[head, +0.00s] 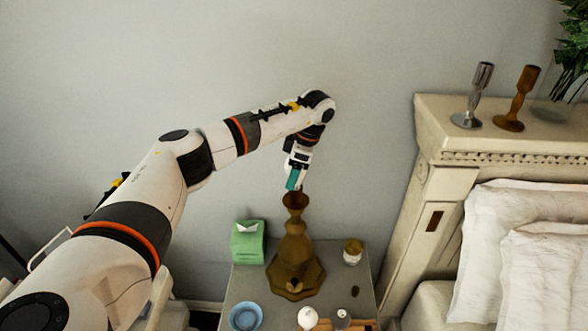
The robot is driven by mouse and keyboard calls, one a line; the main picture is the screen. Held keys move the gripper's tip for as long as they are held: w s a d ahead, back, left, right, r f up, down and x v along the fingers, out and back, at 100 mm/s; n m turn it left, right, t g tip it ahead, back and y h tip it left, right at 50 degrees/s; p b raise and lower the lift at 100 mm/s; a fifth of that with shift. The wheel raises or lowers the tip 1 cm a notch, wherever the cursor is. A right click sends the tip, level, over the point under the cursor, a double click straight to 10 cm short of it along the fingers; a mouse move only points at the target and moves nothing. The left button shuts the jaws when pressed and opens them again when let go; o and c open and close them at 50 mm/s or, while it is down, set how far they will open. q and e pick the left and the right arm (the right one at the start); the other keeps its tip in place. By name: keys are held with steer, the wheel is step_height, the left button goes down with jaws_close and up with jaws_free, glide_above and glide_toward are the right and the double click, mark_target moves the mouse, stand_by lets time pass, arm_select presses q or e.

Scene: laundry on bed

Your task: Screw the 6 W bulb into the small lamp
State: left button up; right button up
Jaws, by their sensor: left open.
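The small lamp (295,245) is a brown, turned base with a flared open top and no shade. It stands upright on the grey nightstand (238,285). My left gripper (294,184) is open and points down just above the lamp's top, with teal on its fingers. I cannot tell whether it touches the rim, and no bulb shows in it. A round white bulb (307,317) and a second, greyer bulb-like piece (341,318) sit at the nightstand's front edge. Their wattage marks cannot be read. My right gripper is out of view.
A green tissue box (247,243) stands left of the lamp and a blue bowl (245,316) in front of it. A small brown-topped jar (352,253) stands to the right. The bed's headboard (440,130) rises at right, with two candlesticks (480,90) on it.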

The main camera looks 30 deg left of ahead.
arm_select(q)
steer(key=n+h, duration=0.1)
steer(key=n, duration=0.4)
steer(key=shift+s+d+r+g+p, duration=0.1)
steer(key=shift+g+p, duration=0.25)
steer(key=shift+g, duration=0.05)
steer(key=n, duration=0.4)
steer(key=shift+g+h+p, duration=0.3)
steer(key=shift+h, duration=0.1)
steer(key=c, duration=0.8)
steer(key=shift+m, duration=0.7)
steer(key=shift+c, duration=0.2)
steer(key=shift+m+y, duration=0.4)
steer(key=shift+m, duration=0.6)
